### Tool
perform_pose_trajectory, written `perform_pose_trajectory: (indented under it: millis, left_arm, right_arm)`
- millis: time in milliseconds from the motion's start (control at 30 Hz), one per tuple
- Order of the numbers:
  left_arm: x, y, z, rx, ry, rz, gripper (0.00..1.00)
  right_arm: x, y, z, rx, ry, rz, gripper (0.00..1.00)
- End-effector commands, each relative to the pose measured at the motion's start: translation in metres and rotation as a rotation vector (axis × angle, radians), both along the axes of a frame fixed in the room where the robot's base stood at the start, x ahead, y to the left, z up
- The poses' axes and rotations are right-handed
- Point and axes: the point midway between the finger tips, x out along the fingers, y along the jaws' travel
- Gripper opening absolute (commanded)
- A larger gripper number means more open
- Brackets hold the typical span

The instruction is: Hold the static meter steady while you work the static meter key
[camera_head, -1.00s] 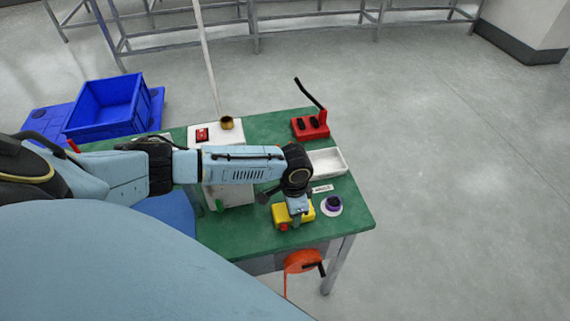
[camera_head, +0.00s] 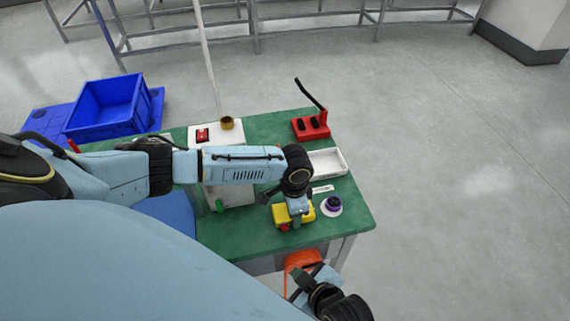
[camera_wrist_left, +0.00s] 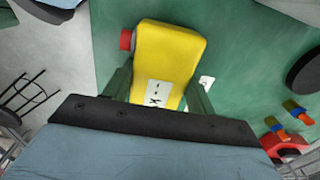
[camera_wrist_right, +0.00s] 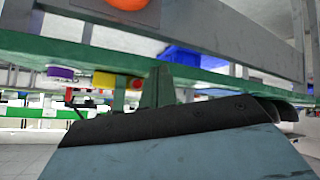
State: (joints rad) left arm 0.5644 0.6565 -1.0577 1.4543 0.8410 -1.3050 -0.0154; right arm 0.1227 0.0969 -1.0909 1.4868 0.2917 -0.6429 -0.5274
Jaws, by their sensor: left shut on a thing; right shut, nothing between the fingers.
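The static meter is a yellow box (camera_head: 281,212) near the front edge of the green table. Its red key (camera_head: 284,227) shows on its near side. The key also sticks out from the box's left side in the left wrist view (camera_wrist_left: 126,40). My left gripper (camera_wrist_left: 160,90) is shut on the static meter from above, one finger on each side. My right gripper (camera_head: 302,282) is shut and empty, in front of the table. In the right wrist view its fingers (camera_wrist_right: 157,86) are together below the table edge's level, with the yellow meter (camera_wrist_right: 103,80) and red key (camera_wrist_right: 137,83) beyond, apart from them.
A purple and white round item (camera_head: 332,206) stands close right of the meter. A white tray (camera_head: 328,161) and a red holder (camera_head: 311,127) lie behind. An orange thing (camera_head: 299,260) hangs at the table front, partly hidden by my right gripper. The table's front edge (camera_wrist_right: 215,76) is close to that gripper.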

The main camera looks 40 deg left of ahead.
Motion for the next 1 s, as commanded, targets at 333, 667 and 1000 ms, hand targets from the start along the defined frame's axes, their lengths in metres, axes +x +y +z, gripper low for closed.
perform_pose_trajectory:
  millis: [333, 667, 1000]
  left_arm:
    - [0.000, 0.000, 0.000, -0.001, -0.001, 0.000, 0.30]
    - [0.000, 0.000, 0.000, -0.001, -0.001, 0.000, 0.30]
    - [0.000, 0.000, 0.000, -0.001, -0.001, 0.000, 0.30]
  right_arm:
    - [0.003, 0.003, 0.000, 0.001, 0.000, -0.003, 0.00]
    - [0.030, 0.034, 0.000, 0.002, -0.001, -0.003, 0.00]
    - [0.054, 0.062, 0.000, -0.001, -0.001, -0.002, 0.00]
